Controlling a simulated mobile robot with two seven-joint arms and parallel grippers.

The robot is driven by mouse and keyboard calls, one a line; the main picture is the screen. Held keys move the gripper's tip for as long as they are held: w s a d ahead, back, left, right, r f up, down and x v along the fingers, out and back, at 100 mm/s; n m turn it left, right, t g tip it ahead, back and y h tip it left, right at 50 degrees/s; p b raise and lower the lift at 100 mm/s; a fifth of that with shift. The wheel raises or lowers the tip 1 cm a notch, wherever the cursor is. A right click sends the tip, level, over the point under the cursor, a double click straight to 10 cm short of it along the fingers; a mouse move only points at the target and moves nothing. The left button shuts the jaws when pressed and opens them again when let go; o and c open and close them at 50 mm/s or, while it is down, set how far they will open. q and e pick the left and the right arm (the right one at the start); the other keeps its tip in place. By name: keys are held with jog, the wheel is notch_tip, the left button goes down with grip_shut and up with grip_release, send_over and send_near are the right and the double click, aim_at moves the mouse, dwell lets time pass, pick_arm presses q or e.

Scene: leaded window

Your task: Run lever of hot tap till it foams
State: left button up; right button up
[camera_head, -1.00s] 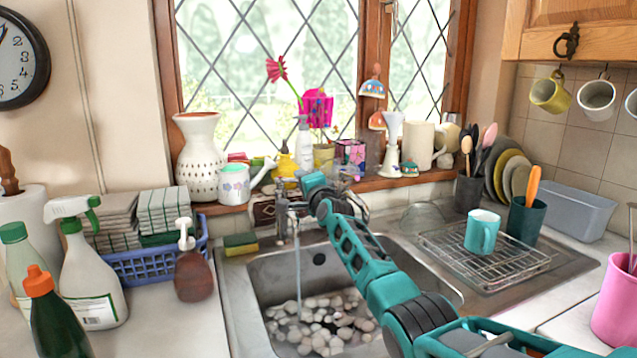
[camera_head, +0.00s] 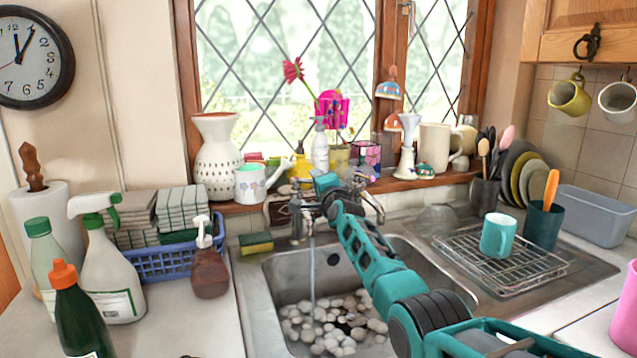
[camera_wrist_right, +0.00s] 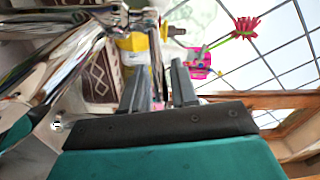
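The chrome tap (camera_head: 297,213) stands behind the metal sink (camera_head: 255,300), and a thin stream of water (camera_head: 312,270) falls from it. Rounded white lumps (camera_head: 330,322) lie in the sink bottom; I cannot tell whether they are foam. My right gripper (camera_head: 328,184) is up at the tap, its fingers largely hidden in the head view. In the right wrist view, its two grey fingers (camera_wrist_right: 158,88) are apart, with a thin metal lever (camera_wrist_right: 156,68) showing between them; contact is unclear. Chrome tap parts (camera_wrist_right: 72,62) fill the left side. My left gripper is out of view.
A crowded windowsill (camera_head: 400,184) with a white vase (camera_head: 217,160) and a watering can (camera_head: 250,183) runs behind the tap. A sponge (camera_head: 256,243) and a brown soap bottle (camera_head: 210,272) sit left. A teal mug (camera_head: 498,236) stands on the rack (camera_head: 530,275) at right.

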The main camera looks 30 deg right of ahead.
jog(key=shift+o, duration=0.6)
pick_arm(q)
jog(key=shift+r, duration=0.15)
pick_arm(e)
jog(key=shift+s, duration=0.1)
pick_arm(q)
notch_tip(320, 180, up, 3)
jog(key=p, duration=0.2)
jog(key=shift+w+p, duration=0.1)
jog(key=shift+p, duration=0.3)
pick_arm(e)
jog(key=s+a, duration=0.2)
jog(key=s, duration=1)
jog(key=shift+s+f, duration=0.3)
jog(key=shift+f, duration=0.05)
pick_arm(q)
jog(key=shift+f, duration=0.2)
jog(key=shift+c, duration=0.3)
